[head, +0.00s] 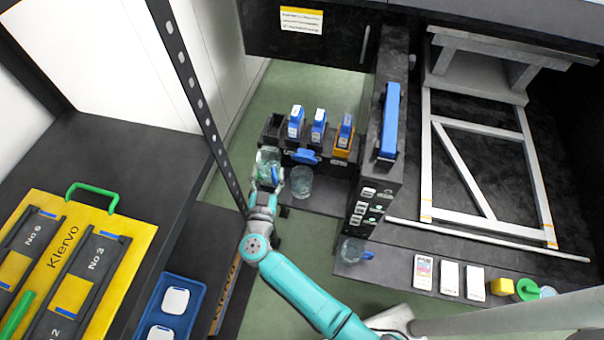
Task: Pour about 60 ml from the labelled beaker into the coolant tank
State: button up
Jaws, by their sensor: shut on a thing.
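My gripper (268,183) is at the far end of my teal arm, shut on a clear beaker (268,158). Greenish tints show through the beaker; I cannot tell its fill level, and no label can be read. The beaker is in front of the dark ink-bottle rack, close to the rack's left end. A second clear beaker (301,183) stands just right of my gripper on a dark ledge. A third clear vessel with a blue handle (351,250) stands lower right. No tank is clearly marked as the coolant tank; an open black compartment (272,128) is at the rack's left end.
Blue-and-white ink bottles (318,127) stand in the rack, with a blue part (304,157) on its front. A dark upright panel (376,190) rises on the right. A perforated post (195,95) and yellow case (75,255) are left. White cards (448,278) lie lower right.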

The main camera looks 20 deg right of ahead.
aim_at(274, 165)
jog(key=shift+s+d+f+m, duration=0.2)
jog(key=shift+d+m, duration=0.1)
jog(key=shift+m, duration=0.5)
jog(key=r+m, duration=0.1)
jog(key=r, duration=0.1)
jog(key=d+r+m, duration=0.1)
jog(key=r, duration=0.1)
jog(key=s+r, duration=0.1)
jog(key=r, duration=0.1)
jog(key=shift+d+r+m+t, duration=0.15)
jog(key=shift+r+m+t, duration=0.15)
jog(key=shift+m, duration=0.1)
jog(key=m, duration=0.2)
jog(key=d+r+m+h, duration=0.1)
jog(key=m, duration=0.1)
jog(key=r+m, duration=0.1)
jog(key=m, duration=0.2)
jog(key=shift+s+d+r, duration=0.2)
jog(key=shift+s, duration=0.2)
jog(key=shift+r+m+h+b, duration=0.3)
jog(key=shift+r+m+h, duration=0.1)
jog(key=shift+m, duration=0.5)
jog(key=shift+a, duration=0.25)
jog(key=shift+w+d+r+m+b, duration=0.1)
jog(key=shift+d+r+m+b, duration=0.1)
jog(key=shift+d+m+b, duration=0.3)
jog(key=shift+a+r, duration=0.1)
jog(key=shift+a, duration=0.45)
